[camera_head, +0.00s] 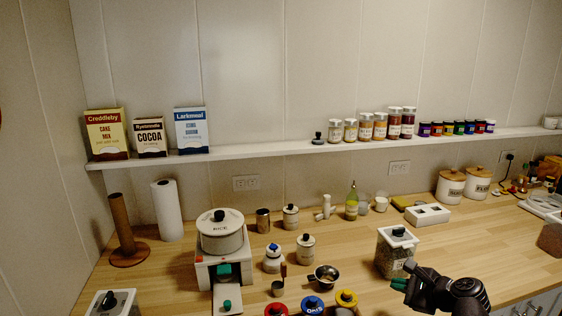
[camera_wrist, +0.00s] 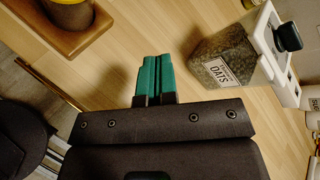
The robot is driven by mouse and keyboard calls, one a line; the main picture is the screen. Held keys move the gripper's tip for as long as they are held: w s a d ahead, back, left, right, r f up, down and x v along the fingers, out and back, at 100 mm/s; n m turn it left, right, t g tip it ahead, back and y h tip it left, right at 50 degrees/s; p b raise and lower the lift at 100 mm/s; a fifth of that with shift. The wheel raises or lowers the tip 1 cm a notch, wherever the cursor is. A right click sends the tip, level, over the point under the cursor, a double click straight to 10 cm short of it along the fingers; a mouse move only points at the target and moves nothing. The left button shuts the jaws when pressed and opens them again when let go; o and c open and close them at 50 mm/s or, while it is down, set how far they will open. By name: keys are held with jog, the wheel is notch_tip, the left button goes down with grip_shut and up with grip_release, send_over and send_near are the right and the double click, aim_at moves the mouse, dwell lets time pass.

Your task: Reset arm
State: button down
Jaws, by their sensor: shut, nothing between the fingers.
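My gripper (camera_head: 404,275) is at the lower right in the head view, over the front of the wooden counter (camera_head: 350,205). Its green fingers also show in the wrist view (camera_wrist: 154,78), pressed together with nothing between them. A clear oats jar (camera_wrist: 228,58) with a white lid and black knob is close by at the upper right in the wrist view. In the head view the same oats jar (camera_head: 392,256) stands just behind and left of my gripper, apart from it.
A white rice pot (camera_head: 222,238) sits on a stand at the left. Several small jars (camera_head: 312,304) with coloured lids stand at the front. A wall shelf (camera_head: 260,149) carries boxes and spice jars. Bare counter lies right of the oats jar.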

jog(key=s+a+r+n+g+h+p, duration=0.3)
jog(key=a+n+p, duration=0.4)
jog(key=n, duration=0.3)
jog(key=s+a+r+n+g+h+p, duration=0.4)
jog(key=s+a+r+n+g+p, duration=0.2)
jog(key=n, duration=0.5)
jog(key=a+g+p, duration=0.1)
jog(key=a+p, duration=0.1)
jog(key=shift+a, duration=0.4)
jog(key=shift+r, duration=0.1)
